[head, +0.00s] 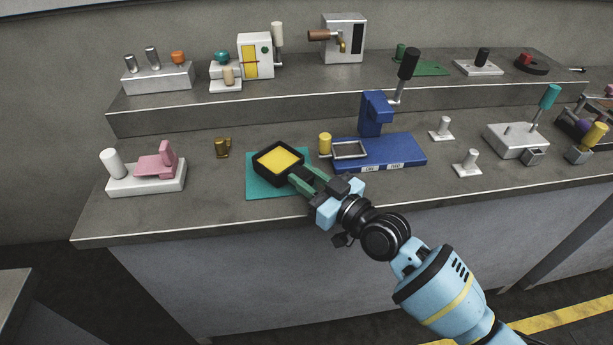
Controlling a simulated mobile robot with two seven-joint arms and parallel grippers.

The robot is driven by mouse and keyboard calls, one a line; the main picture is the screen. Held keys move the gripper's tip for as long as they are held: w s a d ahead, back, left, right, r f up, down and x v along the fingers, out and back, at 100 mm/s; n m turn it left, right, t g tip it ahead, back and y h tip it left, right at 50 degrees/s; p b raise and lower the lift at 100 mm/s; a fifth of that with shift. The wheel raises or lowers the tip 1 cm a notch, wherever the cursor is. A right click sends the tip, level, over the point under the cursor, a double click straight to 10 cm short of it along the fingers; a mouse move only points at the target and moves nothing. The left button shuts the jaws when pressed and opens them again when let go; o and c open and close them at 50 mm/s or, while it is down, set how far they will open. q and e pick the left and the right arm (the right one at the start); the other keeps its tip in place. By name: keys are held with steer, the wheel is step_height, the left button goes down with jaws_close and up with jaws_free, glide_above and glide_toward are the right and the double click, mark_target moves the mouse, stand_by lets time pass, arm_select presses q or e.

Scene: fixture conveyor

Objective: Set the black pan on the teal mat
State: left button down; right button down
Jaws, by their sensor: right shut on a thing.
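The black pan (263,175) is a square tray with a yellow inside. It is over the teal mat (263,190) near the front of the counter. I cannot tell whether it touches the mat or is just above it. My right gripper (301,180) reaches in from the lower right and is shut on the pan's right side. The green fingers hide that side of the pan and part of the mat. My left gripper is not in view.
A blue fixture (390,152) with a lever and metal frame stands close right of the pan. A yellow cylinder (325,143) stands just beside it. A white base with a pink part (155,166) stands left.

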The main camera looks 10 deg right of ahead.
steer(key=c, duration=1.1)
jaws_free()
steer(key=shift+o, duration=0.2)
steer(key=shift+f, duration=0.1)
steer(key=shift+v, duration=3.85)
